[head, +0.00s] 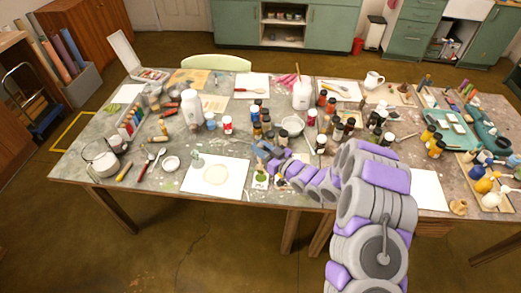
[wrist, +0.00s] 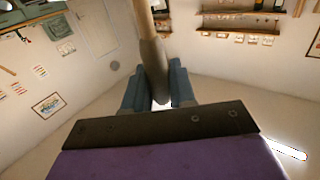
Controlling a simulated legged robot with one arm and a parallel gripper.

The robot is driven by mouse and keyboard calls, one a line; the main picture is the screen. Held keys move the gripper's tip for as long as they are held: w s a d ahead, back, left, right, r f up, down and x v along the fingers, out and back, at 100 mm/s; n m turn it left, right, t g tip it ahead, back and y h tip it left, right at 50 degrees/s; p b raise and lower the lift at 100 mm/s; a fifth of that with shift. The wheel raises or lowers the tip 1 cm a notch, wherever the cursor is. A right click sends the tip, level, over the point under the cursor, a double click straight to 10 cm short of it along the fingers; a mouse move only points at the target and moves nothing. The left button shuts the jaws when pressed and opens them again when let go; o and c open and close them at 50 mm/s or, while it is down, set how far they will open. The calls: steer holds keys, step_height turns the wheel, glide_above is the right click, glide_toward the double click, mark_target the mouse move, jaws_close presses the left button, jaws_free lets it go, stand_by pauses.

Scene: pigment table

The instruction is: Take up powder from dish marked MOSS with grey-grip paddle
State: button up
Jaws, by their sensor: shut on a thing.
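In the wrist view my gripper (wrist: 157,88) has its two blue-grey fingers closed around a slim tool with a grey grip (wrist: 153,62), taken as the grey-grip paddle. Its narrower brownish part runs on to the top edge, and its far end is out of frame. In the head view my gripper (head: 263,148) is low over the table's front middle, with its fingers small and partly hidden. A small dish with green powder (head: 260,178) on a pale card lies just in front of it, taken as the MOSS dish. Its label is too small to read.
White paper (head: 228,180) with a round pale patch lies left of the green dish. Dark bottles (head: 348,127) crowd behind and right of my gripper. A white bowl (head: 292,125) and a white jar (head: 301,95) stand further back. The table (head: 215,145) is cluttered.

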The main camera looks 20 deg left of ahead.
steer(key=shift+r+p, duration=0.95)
steer(key=shift+r, duration=1.55)
